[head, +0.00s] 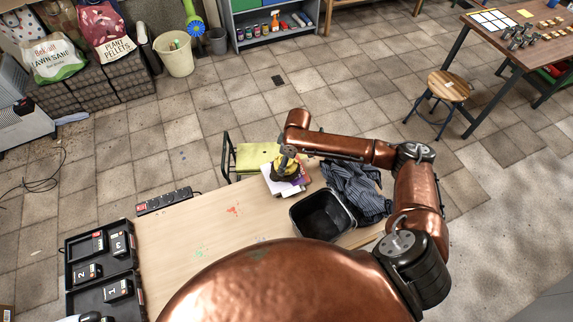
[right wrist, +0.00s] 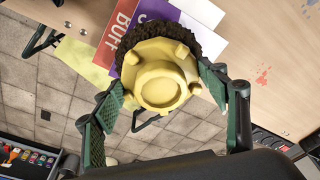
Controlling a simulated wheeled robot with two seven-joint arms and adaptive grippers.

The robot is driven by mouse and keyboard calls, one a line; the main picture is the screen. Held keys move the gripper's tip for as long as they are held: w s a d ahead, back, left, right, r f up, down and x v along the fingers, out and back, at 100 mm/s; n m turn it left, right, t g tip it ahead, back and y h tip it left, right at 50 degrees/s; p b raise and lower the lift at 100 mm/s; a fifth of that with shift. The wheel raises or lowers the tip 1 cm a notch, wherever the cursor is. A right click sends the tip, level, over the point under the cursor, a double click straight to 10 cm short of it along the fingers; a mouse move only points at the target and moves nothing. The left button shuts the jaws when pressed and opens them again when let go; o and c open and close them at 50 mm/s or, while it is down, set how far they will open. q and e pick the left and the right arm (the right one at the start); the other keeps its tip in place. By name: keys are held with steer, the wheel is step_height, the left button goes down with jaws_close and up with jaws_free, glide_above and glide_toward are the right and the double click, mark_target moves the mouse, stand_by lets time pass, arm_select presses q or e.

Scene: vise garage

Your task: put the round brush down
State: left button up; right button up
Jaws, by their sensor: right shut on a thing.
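The round brush has a yellow round body (right wrist: 163,85) with dark curly bristles (right wrist: 138,38) around its far side. My right gripper (right wrist: 161,80) is shut on it, with one green-padded finger at each side of the yellow body. In the head view the brush (head: 287,170) is at the far edge of the wooden table, over coloured sheets (head: 291,188). I cannot tell whether the bristles touch them. The sheets, purple, white and red with printed letters, show beside the brush in the right wrist view (right wrist: 155,14). My left gripper is not in view.
A black bin (head: 318,214) stands on the table (head: 185,225) just right of the sheets, with a striped dark cloth (head: 357,188) beyond it. A power strip (head: 166,201) and numbered battery trays (head: 100,262) lie left. A green-yellow chair (head: 250,157) stands behind. The table's middle is clear.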

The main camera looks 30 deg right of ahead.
step_height(320, 180, down, 2)
steer(key=o, duration=1)
steer(key=shift+f, duration=0.1)
steer(key=r, duration=0.4)
steer(key=s+r, duration=0.1)
steer(key=r, duration=0.3)
steer(key=d+r+p, duration=0.1)
steer(key=r, duration=0.3)
steer(key=shift+s+r, duration=0.1)
steer(key=shift+s, duration=0.15)
